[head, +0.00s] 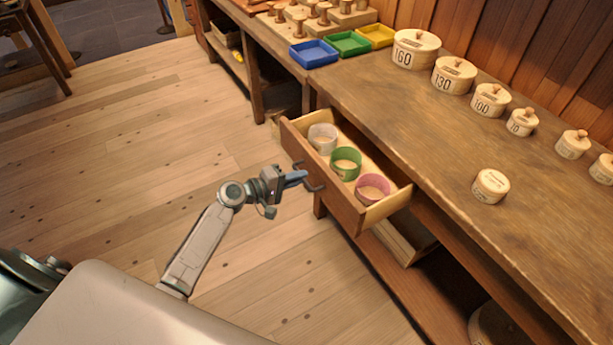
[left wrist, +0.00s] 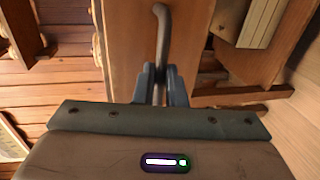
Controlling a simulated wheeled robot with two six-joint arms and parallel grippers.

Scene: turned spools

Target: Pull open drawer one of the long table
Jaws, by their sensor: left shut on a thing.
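The long table (head: 430,130) runs along the wall on the right in the head view. Its drawer (head: 338,191) stands pulled out, with a white, a green and a pink round container inside. A dark bar handle (head: 312,178) is on the drawer front. My left gripper (head: 301,177) is at this handle and shut on it. In the left wrist view the fingers (left wrist: 160,85) close around the grey handle (left wrist: 162,30) in front of the wooden drawer front (left wrist: 130,50). My right gripper is not in view.
Numbered round wooden boxes (head: 453,76) stand along the table's back, and a smaller one (head: 490,186) nearer the front. Blue (head: 313,53), green (head: 347,43) and yellow (head: 376,36) trays sit at the far end. The wooden floor (head: 120,150) left of the drawer is clear.

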